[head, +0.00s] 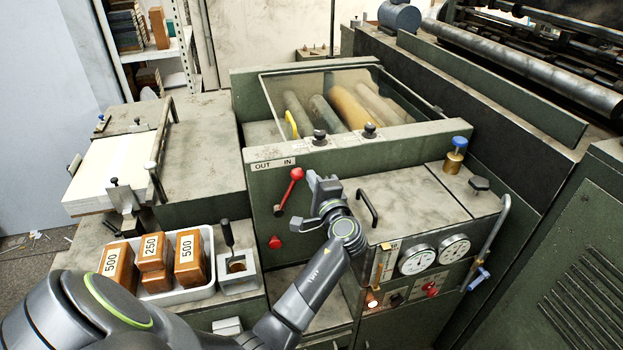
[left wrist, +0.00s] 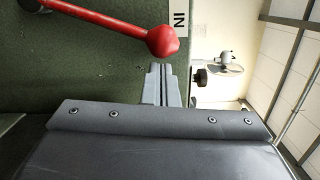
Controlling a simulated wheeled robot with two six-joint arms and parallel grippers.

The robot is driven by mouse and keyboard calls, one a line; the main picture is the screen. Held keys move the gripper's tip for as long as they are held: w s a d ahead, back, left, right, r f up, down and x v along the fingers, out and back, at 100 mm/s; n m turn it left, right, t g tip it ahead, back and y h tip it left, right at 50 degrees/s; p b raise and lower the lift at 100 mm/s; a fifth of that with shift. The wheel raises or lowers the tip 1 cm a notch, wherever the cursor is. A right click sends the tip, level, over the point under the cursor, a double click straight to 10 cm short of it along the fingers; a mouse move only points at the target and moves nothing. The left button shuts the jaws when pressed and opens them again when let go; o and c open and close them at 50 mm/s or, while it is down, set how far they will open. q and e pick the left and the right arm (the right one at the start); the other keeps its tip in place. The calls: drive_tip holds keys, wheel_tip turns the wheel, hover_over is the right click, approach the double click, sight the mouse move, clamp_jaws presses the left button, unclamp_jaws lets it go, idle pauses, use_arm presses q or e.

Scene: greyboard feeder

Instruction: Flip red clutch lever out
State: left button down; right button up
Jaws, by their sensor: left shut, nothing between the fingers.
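The red clutch lever (head: 289,189) is on the green front panel. It leans up to the right, its ball knob under the IN end of the OUT/IN label (head: 273,163). My left gripper (head: 313,178) is just right of the knob, with its fingers shut and empty. In the left wrist view the red lever (left wrist: 105,21) reaches in from the upper left, and its knob is near the tips of the shut fingers (left wrist: 161,70). A small gap seems to show there; contact is hard to judge. My right gripper is not in view.
A red knob (head: 275,242) is on the panel below the lever. A black handle (head: 368,207) and gauges (head: 418,259) are to the right. A white tray (head: 205,292) with wooden weight blocks is at lower left. The panel left of the lever is clear.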

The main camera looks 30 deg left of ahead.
use_arm(q)
drive_tip(key=shift+s+r, duration=0.15)
drive_tip(key=shift+s+a+r+n, duration=0.3)
drive_tip(key=shift+s+a+n, duration=0.05)
drive_tip(key=shift+n, duration=0.15)
drive_tip(key=shift+s+a+r+n, duration=0.2)
drive_tip(key=shift+s+a+n, duration=0.1)
drive_tip(key=shift+n, duration=0.1)
drive_tip(key=s+a+n, duration=0.1)
drive_tip(key=s+a+r+n, duration=0.1)
drive_tip(key=s+a+n, duration=0.2)
drive_tip(key=s+n, duration=0.1)
drive_tip(key=shift+s+a+r+h, duration=0.25)
drive_tip(key=shift+a+h, duration=0.05)
drive_tip(key=shift+h, duration=0.1)
drive_tip(key=shift+s+a+n, duration=0.45)
drive_tip(key=shift+s+n, duration=0.05)
drive_tip(key=shift+s+a+f, duration=0.2)
drive_tip(key=shift+s+a, duration=0.25)
drive_tip(key=shift+s, duration=0.1)
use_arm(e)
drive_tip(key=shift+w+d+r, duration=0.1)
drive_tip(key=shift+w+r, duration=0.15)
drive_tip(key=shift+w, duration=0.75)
use_arm(q)
drive_tip(key=shift+f, duration=0.1)
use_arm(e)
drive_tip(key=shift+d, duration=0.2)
